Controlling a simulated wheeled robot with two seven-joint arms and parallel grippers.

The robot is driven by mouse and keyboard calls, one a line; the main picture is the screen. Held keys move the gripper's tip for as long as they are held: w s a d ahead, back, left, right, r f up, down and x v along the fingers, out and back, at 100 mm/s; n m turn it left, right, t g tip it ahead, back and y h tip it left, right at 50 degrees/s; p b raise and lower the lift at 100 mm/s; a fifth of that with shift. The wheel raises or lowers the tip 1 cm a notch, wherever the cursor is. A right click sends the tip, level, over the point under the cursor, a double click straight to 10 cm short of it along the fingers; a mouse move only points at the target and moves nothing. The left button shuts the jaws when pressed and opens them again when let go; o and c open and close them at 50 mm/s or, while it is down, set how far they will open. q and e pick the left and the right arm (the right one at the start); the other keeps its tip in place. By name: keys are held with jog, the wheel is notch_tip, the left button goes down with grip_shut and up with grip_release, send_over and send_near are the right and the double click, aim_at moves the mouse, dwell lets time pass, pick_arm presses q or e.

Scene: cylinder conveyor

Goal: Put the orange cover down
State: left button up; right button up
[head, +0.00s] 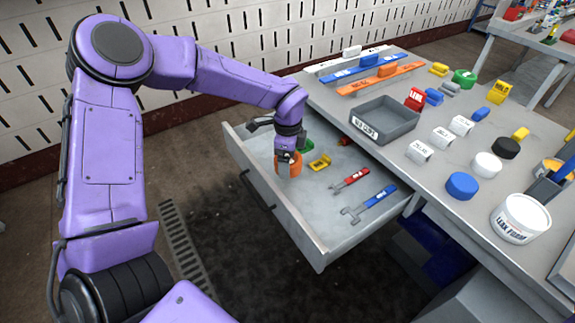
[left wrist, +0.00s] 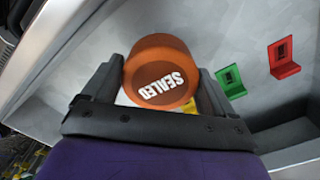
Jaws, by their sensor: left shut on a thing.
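The orange cover (left wrist: 160,72) is round, with "SEALED" in white on its top. In the left wrist view it sits between the two fingers of my left gripper (left wrist: 160,88), which is shut on it. In the head view the orange cover (head: 288,164) is inside the open drawer (head: 330,235), held by my left gripper (head: 287,150) near the drawer's left side. I cannot tell whether the cover touches the drawer floor. My right gripper is not in view.
In the drawer lie a yellow piece (head: 319,162), a green piece (head: 305,144), a red tool (head: 350,180) and a blue tool (head: 368,204). The drawer's front middle is clear. The table above holds a grey tray (head: 385,122), several tags and caps, and a white tub (head: 520,219).

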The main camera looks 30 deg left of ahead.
pick_arm(q)
jog(key=f, duration=0.3)
jog(key=shift+w+a+f, duration=0.1)
jog(key=shift+a+f, duration=0.15)
jog(key=shift+f, duration=0.1)
jog(key=shift+f, duration=0.2)
jog(key=o, duration=0.8)
jog(key=shift+r, duration=0.1)
jog(key=shift+r+p, duration=0.35)
jog(key=shift+r, duration=0.05)
notch_tip(320, 180, up, 12)
jog(key=shift+f, duration=0.2)
